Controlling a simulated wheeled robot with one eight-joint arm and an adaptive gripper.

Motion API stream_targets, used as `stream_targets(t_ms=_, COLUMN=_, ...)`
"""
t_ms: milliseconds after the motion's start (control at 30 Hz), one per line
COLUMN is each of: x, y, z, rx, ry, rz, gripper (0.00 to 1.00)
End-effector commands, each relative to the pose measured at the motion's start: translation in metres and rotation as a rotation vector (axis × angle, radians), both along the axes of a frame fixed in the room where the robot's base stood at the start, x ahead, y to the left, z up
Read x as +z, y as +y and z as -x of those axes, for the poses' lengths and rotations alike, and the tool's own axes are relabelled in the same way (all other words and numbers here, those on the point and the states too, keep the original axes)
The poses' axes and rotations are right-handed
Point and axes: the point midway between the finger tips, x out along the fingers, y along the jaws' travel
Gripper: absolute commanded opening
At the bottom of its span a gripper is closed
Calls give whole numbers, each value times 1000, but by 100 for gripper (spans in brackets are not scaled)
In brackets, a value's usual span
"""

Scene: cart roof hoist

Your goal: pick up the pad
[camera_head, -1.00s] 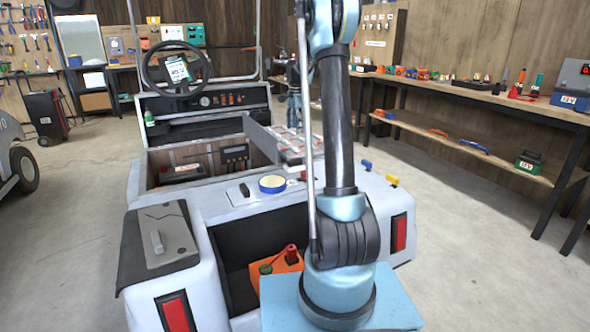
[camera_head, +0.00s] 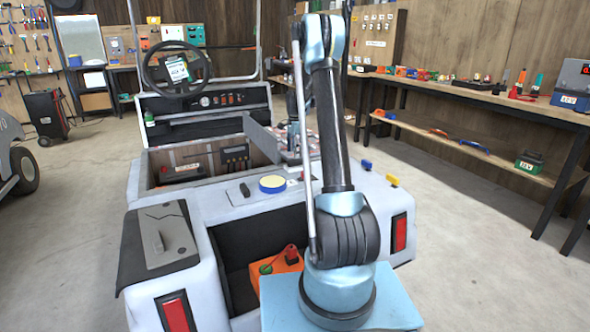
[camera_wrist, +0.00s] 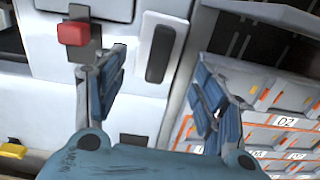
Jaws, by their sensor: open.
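No object is clearly marked as the pad. A black oblong piece with rounded ends (camera_wrist: 160,53) lies on a white plate in the wrist view, ahead of my gripper (camera_wrist: 158,85) and between its fingers' directions. My gripper is open with blue-padded fingers spread and nothing between them. In the head view, a round yellow-topped, blue-sided disc (camera_head: 272,184) and a small black piece (camera_head: 245,190) lie on the cart's rear deck (camera_head: 225,208). My gripper is mostly hidden behind my arm there.
A red block (camera_wrist: 73,33) stands beside the left finger. An organizer with labelled drawers (camera_wrist: 285,120) is at right. A yellow piece (camera_wrist: 13,150) lies at lower left. The cart has an open bay (camera_head: 205,165) and an orange box (camera_head: 283,270) in its rear recess.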

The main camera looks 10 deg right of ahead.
Motion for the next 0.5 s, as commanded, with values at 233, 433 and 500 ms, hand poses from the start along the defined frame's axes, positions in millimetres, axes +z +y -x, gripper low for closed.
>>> stream_targets(t_ms=233, x=-14, y=0, z=0, rx=0, ry=0, rz=0, gripper=64)
stream_targets(t_ms=433, x=-32, y=1, z=0, rx=0, ry=0, rz=0, gripper=64)
stream_targets(t_ms=500, x=-42, y=1, z=0, rx=0, ry=0, rz=0, gripper=64)
